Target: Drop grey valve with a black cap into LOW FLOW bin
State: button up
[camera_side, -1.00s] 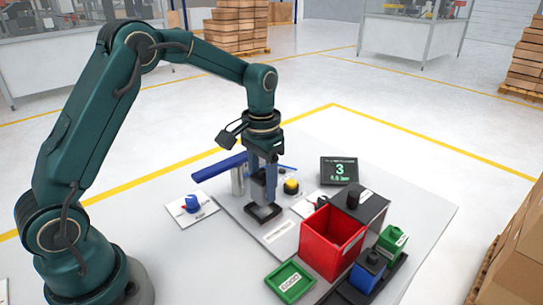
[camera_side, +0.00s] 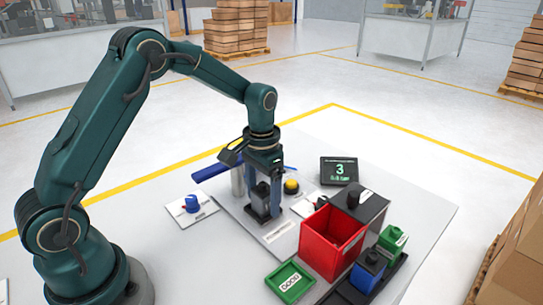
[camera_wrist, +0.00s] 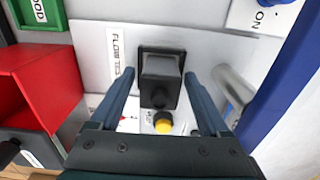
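A dark grey, block-shaped valve (camera_wrist: 161,78) stands upright on a square black base at the flow test spot. It also shows in the side view (camera_side: 262,194), partly hidden by a finger. The cap's colour is hard to separate from the body. My gripper (camera_wrist: 160,73) points down with one finger on each side of the valve. The fingers are apart, with narrow gaps to the valve in the wrist view. A red bin (camera_side: 320,235) and a dark bin (camera_side: 374,207) behind it stand at right. Their labels are too small to read, so I cannot tell which is LOW FLOW.
A green GOOD tray (camera_side: 289,282) lies before the red bin. A display (camera_side: 339,170) reads 3. A yellow button (camera_wrist: 163,124), metal cylinder (camera_wrist: 232,90) and blue bar (camera_wrist: 272,75) are close to my gripper.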

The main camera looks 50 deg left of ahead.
aim_at(262, 185)
jog(key=shift+r, duration=0.1)
notch_tip(262, 185, up, 6)
jog(key=shift+s+d+f, duration=0.1)
jog(key=shift+s+f, duration=0.05)
jog(key=s+d+r+t, duration=0.2)
jog(key=s+r, duration=0.1)
jog(key=s, duration=0.5)
jog(key=s+d+r+t, duration=0.1)
jog(key=s+r+t, duration=0.2)
jog(key=s, duration=0.5)
jog(key=shift+s+d+r, duration=0.25)
jog(key=shift+d+r, duration=0.15)
jog(key=shift+r, duration=0.25)
jog(key=shift+s+f+t, duration=0.15)
jog(key=shift+s+t, duration=0.1)
jog(key=shift+t, duration=0.05)
jog(key=c, duration=0.3)
jog(key=shift+c, duration=0.2)
